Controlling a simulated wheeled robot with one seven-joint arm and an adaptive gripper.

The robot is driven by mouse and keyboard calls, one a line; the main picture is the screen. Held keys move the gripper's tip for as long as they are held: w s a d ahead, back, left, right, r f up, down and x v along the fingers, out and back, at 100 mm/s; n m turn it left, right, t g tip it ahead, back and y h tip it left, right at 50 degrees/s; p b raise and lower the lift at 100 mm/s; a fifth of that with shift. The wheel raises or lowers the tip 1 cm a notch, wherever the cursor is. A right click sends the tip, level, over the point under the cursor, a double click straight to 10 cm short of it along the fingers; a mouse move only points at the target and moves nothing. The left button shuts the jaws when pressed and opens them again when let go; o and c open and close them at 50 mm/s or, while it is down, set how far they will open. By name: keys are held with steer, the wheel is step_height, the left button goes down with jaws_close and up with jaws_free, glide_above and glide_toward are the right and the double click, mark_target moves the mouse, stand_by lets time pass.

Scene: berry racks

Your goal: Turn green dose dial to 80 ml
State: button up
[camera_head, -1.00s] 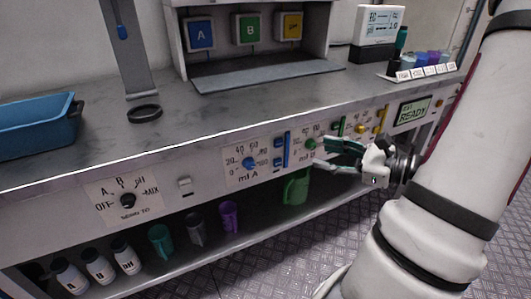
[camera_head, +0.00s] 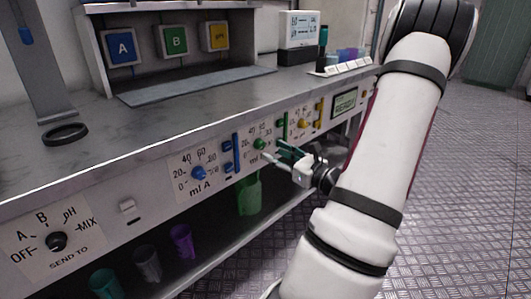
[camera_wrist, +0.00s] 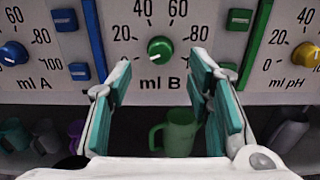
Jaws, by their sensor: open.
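The green dose dial (camera_wrist: 160,49) sits at the middle of the "ml B" scale in the wrist view, with 20, 40, 60 and 80 readable around it. A pale mark seems to lie at its lower left; its exact reading is unclear. My gripper (camera_wrist: 160,64) is open, its teal-padded fingers to either side of the dial and below it in the picture, seemingly not touching it. The left finger hides part of the low end of the scale. In the head view my gripper (camera_head: 276,152) is just right of the green dial (camera_head: 260,143).
The blue dial (camera_wrist: 13,53) of "ml A" and the yellow dial (camera_wrist: 305,54) of "ml pH" flank it. A blue bar (camera_wrist: 93,40) and a green bar (camera_wrist: 258,40) stand between the scales. A green jug (camera_wrist: 176,132) is on the shelf below. The READY display (camera_head: 345,103) is farther right.

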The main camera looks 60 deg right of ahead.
mark_target(263, 146)
steer(key=shift+b+x, duration=0.55)
steer(key=shift+x, duration=1.9)
jaws_close()
